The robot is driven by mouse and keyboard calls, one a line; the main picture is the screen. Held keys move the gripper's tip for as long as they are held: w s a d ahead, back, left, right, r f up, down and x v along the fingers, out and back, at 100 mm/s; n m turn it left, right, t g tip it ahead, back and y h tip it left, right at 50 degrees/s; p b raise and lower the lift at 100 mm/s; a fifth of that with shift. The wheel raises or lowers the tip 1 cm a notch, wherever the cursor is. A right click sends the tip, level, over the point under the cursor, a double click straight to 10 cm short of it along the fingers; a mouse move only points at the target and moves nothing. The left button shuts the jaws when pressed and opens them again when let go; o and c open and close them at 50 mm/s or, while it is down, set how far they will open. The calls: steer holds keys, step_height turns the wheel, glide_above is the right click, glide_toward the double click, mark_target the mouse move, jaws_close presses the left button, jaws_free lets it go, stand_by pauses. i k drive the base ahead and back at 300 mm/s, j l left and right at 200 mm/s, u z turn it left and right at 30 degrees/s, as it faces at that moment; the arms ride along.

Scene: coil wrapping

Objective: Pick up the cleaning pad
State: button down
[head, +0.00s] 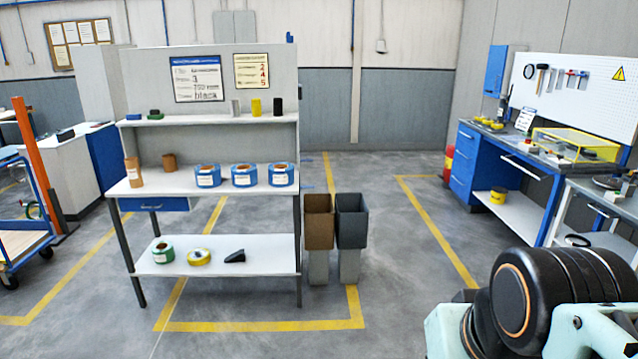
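I cannot make out the cleaning pad for sure. My gripper is outside the picture. Only part of my arm shows at the lower right, well apart from the workstation.
Three blue-wrapped coils (241,182) and brown rolls sit on the worktop (222,172). A green roll (162,252), a yellow roll (199,257) and a black object (235,256) lie below. Brown (319,232) and grey (352,232) bins stand beside. A blue bench (512,175) is right; the floor ahead is clear.

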mark_target(154, 114)
steer(key=i+u, duration=0.35)
steer(key=i, duration=0.15)
steer(key=i+u, duration=0.3)
steer(key=i, duration=0.25)
steer(key=i+j+u, duration=0.15)
steer(key=i, duration=0.35)
steer(key=i+j+u, duration=0.1)
steer(key=i, duration=0.4)
steer(key=i+j+z, duration=0.25)
steer(key=i+j, duration=0.25)
steer(key=j, duration=0.25)
steer(key=i+j, duration=0.1)
steer(key=j, duration=0.3)
steer(key=i+j, duration=0.1)
steer(key=j, duration=1.3)
steer(key=z, duration=2.4)
